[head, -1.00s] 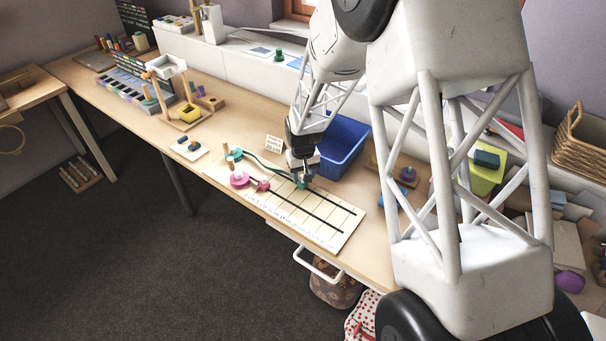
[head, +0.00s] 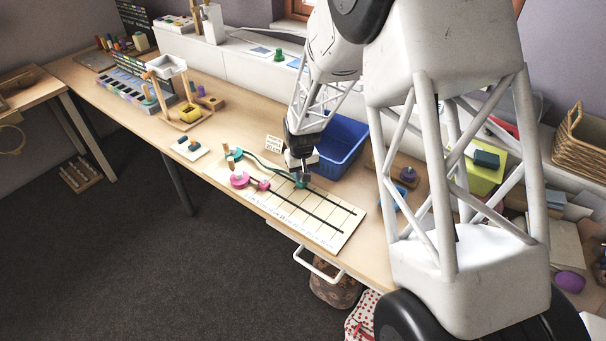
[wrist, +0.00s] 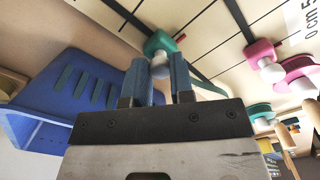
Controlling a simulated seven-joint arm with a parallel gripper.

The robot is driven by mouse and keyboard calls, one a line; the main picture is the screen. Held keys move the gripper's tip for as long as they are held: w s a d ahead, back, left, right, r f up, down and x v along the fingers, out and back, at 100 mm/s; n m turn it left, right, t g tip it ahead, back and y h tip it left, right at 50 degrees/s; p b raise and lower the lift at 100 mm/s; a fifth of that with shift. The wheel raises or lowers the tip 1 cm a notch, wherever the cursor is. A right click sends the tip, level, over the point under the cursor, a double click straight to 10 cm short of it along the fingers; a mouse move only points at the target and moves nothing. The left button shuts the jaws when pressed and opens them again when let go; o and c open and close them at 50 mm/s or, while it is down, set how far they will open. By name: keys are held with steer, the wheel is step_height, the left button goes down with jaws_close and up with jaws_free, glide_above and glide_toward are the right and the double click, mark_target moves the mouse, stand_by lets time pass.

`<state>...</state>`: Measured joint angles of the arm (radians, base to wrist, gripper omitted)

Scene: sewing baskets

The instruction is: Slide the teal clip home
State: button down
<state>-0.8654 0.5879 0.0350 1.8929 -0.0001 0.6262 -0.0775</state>
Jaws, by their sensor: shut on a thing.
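A teal ribbon (head: 262,166) runs from the teal spool (head: 236,154) towards the clip. The pink clip (head: 263,185) sits by the near track, next to the pink spool (head: 239,179). My fingers partly hide the teal clip in the head view.
A blue bin (head: 343,143) stands close behind my gripper. A small sign (head: 273,143) stands behind the board. A small white tile (head: 190,148) lies to the left. The tracks right of the teal clip look clear.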

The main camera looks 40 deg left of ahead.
glide_above(279, 174)
steer(key=shift+r, duration=0.1)
steer(key=c, duration=1)
jaws_free()
steer(key=shift+r, duration=3.85)
